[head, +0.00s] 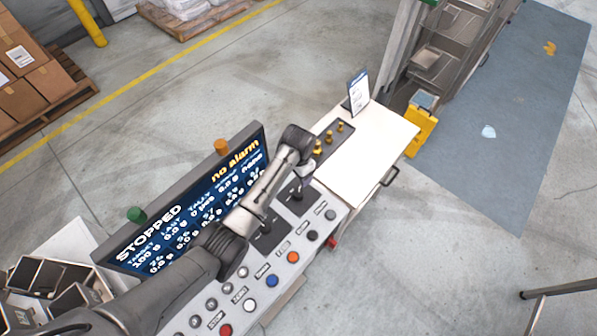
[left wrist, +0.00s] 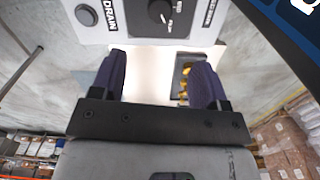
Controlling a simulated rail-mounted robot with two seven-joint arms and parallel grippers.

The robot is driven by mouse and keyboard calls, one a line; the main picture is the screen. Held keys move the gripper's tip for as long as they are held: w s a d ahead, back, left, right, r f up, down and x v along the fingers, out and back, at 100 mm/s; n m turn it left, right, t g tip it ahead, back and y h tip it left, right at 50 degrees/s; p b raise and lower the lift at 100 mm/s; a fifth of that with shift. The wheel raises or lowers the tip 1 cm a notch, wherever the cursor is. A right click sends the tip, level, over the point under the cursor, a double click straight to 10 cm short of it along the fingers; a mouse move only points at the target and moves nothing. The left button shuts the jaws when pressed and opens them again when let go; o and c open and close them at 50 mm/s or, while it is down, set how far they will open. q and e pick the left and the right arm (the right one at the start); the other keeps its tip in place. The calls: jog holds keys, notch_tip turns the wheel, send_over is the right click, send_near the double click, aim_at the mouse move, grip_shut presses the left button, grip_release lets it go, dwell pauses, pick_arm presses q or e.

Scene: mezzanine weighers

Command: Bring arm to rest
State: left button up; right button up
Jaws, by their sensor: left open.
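My left arm comes in from the lower left in the head view and reaches over the control console (head: 243,290). Its gripper (head: 305,172) is over the console's upper end, small and partly hidden by the wrist. In the left wrist view the gripper (left wrist: 160,82) is open, its two dark fingers apart with nothing between them. The console panel, with a black knob (left wrist: 162,11) and a button marked DRAIN (left wrist: 86,15), shows beyond the fingertips. My right gripper is in neither view.
The display (head: 190,205) reads "STOPPED" and "no alarm". A white worktop (head: 370,160) carries small brass pieces (head: 329,137) and an upright card (head: 358,92). A yellow container (head: 420,130) stands beyond it.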

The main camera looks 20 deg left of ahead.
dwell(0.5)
pick_arm(q)
notch_tip(320, 180, up, 21)
jog(key=w+n+t, duration=0.2)
jog(key=n+t, duration=0.1)
jog(key=t, duration=0.5)
jog(key=s+a+f+t, duration=0.1)
jog(key=s+f, duration=0.1)
jog(key=s, duration=0.8)
jog(key=s+a+f, duration=0.1)
jog(key=s+a, duration=0.1)
jog(key=s, duration=0.8)
jog(key=s+f+g, duration=0.2)
jog(key=s+f, duration=0.5)
jog(key=s, duration=0.3)
jog(key=s+a+f+g, duration=0.1)
jog(key=s+f+g, duration=0.2)
jog(key=s+f, duration=0.4)
jog(key=s+p, duration=0.1)
jog(key=s, duration=0.1)
jog(key=shift+s+n, duration=0.35)
jog(key=shift+n, duration=0.05)
jog(key=shift+a+f, duration=0.1)
